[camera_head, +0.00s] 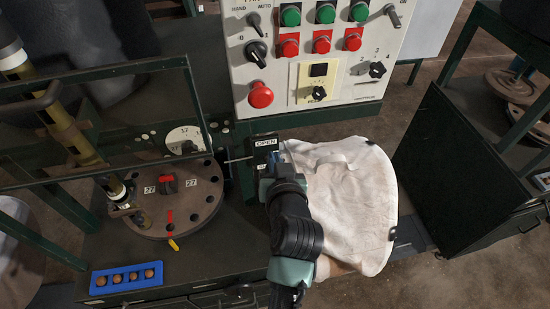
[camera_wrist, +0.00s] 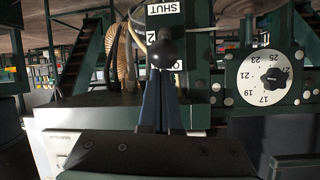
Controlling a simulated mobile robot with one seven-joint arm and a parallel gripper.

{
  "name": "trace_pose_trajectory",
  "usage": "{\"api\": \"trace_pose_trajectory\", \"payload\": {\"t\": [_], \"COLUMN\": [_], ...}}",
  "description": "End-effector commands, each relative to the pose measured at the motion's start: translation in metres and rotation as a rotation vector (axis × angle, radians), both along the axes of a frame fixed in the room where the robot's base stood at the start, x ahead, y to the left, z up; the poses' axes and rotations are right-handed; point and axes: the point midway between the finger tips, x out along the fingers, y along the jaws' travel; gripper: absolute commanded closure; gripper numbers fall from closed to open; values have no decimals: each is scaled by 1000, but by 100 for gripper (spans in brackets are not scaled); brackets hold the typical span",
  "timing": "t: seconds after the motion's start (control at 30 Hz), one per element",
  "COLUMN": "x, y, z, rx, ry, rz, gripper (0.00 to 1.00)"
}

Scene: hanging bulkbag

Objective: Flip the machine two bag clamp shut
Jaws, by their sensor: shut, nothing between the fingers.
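The bag clamp's black label plate (camera_head: 264,141) reads OPEN at the top, and a lower label is mostly hidden by my gripper. In the wrist view an upside-down SHUT label (camera_wrist: 165,14) stands just beyond my fingertips. A black round knob (camera_wrist: 168,50) is right at the fingertips; I cannot tell whether they touch. My gripper (camera_head: 270,160) is shut and empty, in front of the plate; its two fingers (camera_wrist: 161,80) show close together in the wrist view. A white bag (camera_head: 350,195) hangs to the right, partly behind my arm.
A control panel (camera_head: 310,50) with green and red buttons stands behind. A round grey disc (camera_head: 190,205) marked 27 and a blue tray (camera_head: 126,279) are on the left. A numbered dial (camera_wrist: 270,78) is right in the wrist view. A dark cabinet (camera_head: 440,175) stands right.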

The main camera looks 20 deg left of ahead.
Motion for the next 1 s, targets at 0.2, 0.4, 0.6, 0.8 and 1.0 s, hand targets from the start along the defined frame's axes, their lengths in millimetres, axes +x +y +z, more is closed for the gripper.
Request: {"api": "trace_pose_trajectory", "payload": {"t": [0.2,0.4,0.6,0.8,1.0], "x": [-2,-3,-5,-6,-8], "y": [-2,-3,-4,-4,-5], "z": [-7,-6,-8,-11,-16], "rx": [16,34,47,61,81], "ry": [-24,-51,-70,-89,-120], "rz": [0,0,-1,-1,1], "gripper": [100,100,100,100,100]}}
